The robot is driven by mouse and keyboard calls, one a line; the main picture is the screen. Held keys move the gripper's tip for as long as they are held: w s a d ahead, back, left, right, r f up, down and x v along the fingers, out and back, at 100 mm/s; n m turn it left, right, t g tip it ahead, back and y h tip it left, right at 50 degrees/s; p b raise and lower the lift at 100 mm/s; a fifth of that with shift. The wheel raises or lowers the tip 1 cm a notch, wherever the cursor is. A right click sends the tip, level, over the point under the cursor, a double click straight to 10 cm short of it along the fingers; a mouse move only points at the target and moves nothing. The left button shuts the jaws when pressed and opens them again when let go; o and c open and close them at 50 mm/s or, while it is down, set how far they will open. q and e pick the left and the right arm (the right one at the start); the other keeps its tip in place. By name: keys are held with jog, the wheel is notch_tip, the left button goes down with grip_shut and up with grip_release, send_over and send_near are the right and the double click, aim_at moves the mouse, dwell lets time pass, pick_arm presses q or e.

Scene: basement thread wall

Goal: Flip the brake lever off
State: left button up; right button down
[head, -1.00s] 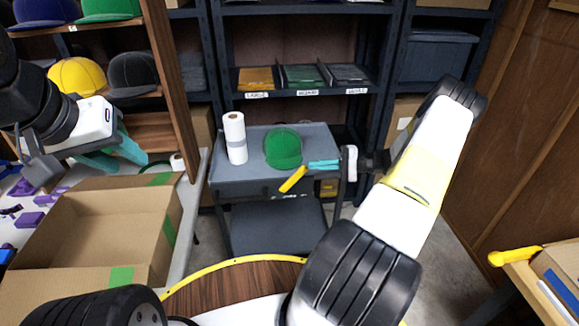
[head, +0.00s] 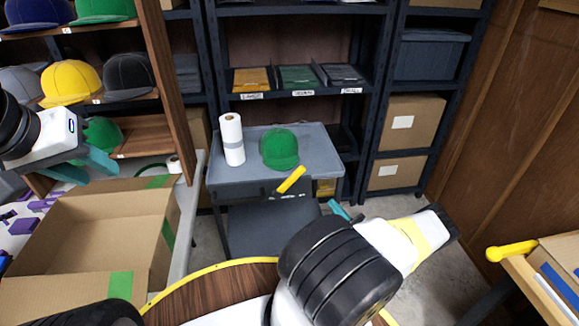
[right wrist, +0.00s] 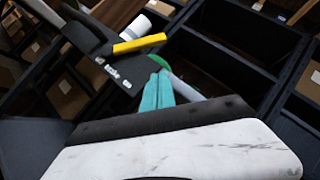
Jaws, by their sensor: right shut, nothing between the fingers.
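The yellow brake lever (head: 291,180) is on the front of the grey cart (head: 222,172), tilted with its upper end to the right. It also shows in the right wrist view (right wrist: 140,44), beside a dark panel with small, unreadable lettering. My right gripper (head: 340,210) has teal fingers, shut and empty, below and to the right of the lever and apart from it. In the right wrist view its fingers (right wrist: 157,92) point up toward the lever. My left gripper (head: 88,166) is open and empty above the cardboard box at the left.
A green cap (head: 280,148) and a white roll (head: 231,140) stand on the cart. An open cardboard box (head: 110,190) is at the left. A round wooden tabletop (head: 205,295) lies in front. A yellow-handled thing (head: 511,251) is at the right. Shelves stand behind.

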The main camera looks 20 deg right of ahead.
aim_at(307, 178)
jog(key=shift+w+r, duration=0.1)
jog(key=s+a+r+x, duration=0.1)
jog(key=a+x, duration=0.1)
jog(key=x, duration=1)
jog(key=shift+a+r, duration=0.15)
jog(key=shift+r, duration=0.1)
jog(key=shift+r, duration=0.1)
jog(key=w+a+r+n+g, duration=0.1)
jog(key=a+r+n+g, duration=0.4)
jog(key=a+n, duration=0.2)
jog(key=shift+w+a+r, duration=0.25)
jog(key=shift+w+r, duration=0.15)
jog(key=shift+a+g, duration=0.15)
jog(key=shift+g, duration=0.15)
dwell(0.4)
